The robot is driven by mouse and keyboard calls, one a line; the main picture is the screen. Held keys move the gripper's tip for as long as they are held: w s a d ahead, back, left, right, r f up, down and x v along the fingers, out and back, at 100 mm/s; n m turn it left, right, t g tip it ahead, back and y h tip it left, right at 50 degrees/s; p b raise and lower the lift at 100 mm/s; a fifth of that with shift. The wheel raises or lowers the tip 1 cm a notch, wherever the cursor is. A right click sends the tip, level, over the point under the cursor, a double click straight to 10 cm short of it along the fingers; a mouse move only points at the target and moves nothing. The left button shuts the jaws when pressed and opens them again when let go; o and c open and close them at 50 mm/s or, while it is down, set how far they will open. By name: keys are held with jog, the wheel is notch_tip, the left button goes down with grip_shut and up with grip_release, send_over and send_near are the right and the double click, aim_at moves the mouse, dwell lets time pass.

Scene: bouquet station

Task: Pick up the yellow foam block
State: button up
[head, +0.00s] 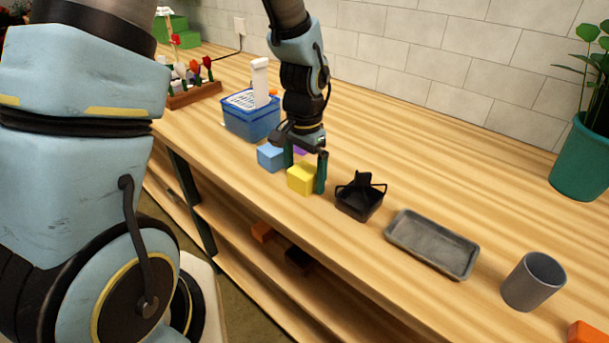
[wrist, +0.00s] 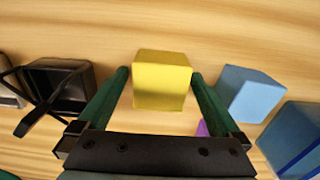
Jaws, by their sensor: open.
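The yellow foam block (head: 302,179) stands on the wooden counter near its front edge. In the wrist view the yellow block (wrist: 161,80) sits between the two green fingers of my gripper (wrist: 160,88), with a narrow gap beside each finger. My gripper (head: 305,165) is open and low over the counter, pointing down, with one finger at the block's right and the other behind its left side in the head view. I cannot tell whether either finger touches the block.
A light blue block (head: 271,157) stands close by on the left, and a purple piece (wrist: 202,128) is partly hidden. A black basket (head: 359,199) stands right of the block, then a grey tray (head: 432,244) and a grey cup (head: 533,281). A blue box (head: 251,122) stands behind.

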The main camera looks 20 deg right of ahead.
jog(key=c, duration=1.3)
jog(key=shift+o, duration=0.2)
jog(key=shift+r, duration=0.1)
